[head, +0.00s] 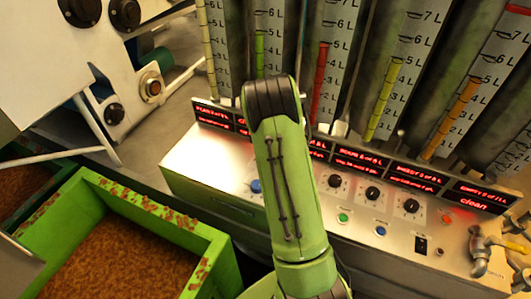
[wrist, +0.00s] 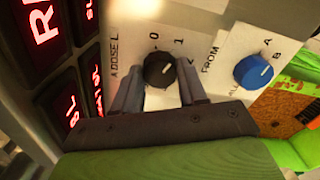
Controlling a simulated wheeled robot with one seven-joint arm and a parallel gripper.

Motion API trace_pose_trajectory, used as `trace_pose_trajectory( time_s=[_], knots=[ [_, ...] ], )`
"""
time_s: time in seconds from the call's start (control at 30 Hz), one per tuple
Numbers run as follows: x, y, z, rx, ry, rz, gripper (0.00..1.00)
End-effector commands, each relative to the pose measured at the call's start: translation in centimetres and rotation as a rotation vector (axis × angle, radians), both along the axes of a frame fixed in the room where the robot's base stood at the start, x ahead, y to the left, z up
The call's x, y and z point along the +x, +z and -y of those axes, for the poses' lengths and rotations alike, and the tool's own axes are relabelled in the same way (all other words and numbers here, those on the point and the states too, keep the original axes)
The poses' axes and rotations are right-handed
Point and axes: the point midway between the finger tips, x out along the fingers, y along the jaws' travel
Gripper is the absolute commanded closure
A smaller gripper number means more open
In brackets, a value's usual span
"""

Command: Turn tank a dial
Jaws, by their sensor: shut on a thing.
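The tank A dial is a black round knob (wrist: 159,67) on a pale panel marked "A DOSE L" in the wrist view. Numbers 0 and 1 show beside it, and its white pointer mark is turned toward the upper right. My gripper (wrist: 158,84) has one finger on each side of this knob and is shut on it. In the head view my green arm (head: 283,190) reaches over the control box and hides the gripper and this knob.
A blue knob (wrist: 253,72) marked "FROM" sits right of the held knob. Red-lit displays (wrist: 45,30) lie to its left. In the head view the control box (head: 200,165) carries more black knobs (head: 372,193) and a tap (head: 485,245). A green bin (head: 215,265) stands at lower left.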

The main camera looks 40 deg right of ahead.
Motion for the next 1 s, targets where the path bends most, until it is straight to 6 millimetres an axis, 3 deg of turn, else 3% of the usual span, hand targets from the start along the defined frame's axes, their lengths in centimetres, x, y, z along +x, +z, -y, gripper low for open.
trace_pose_trajectory(
  time_s=[0.1, 0.13, 0.3, 0.57, 0.67, 1.0],
  knots=[
    [0.1, 0.1, 0.0, -0.002, -0.001, 0.004, 0.89],
    [0.1, 0.1, 0.0, -0.002, -0.001, 0.004, 0.55],
    [0.0, 0.1, 0.0, -0.001, -0.001, 0.002, 0.33],
    [0.0, 0.1, 0.0, -0.001, -0.001, 0.001, 0.33],
    [0.1, 1.2, 0.0, -0.001, -0.001, 0.003, 0.33],
    [0.1, 10.6, 0.1, -0.003, -0.001, 0.007, 0.33]
  ],
)
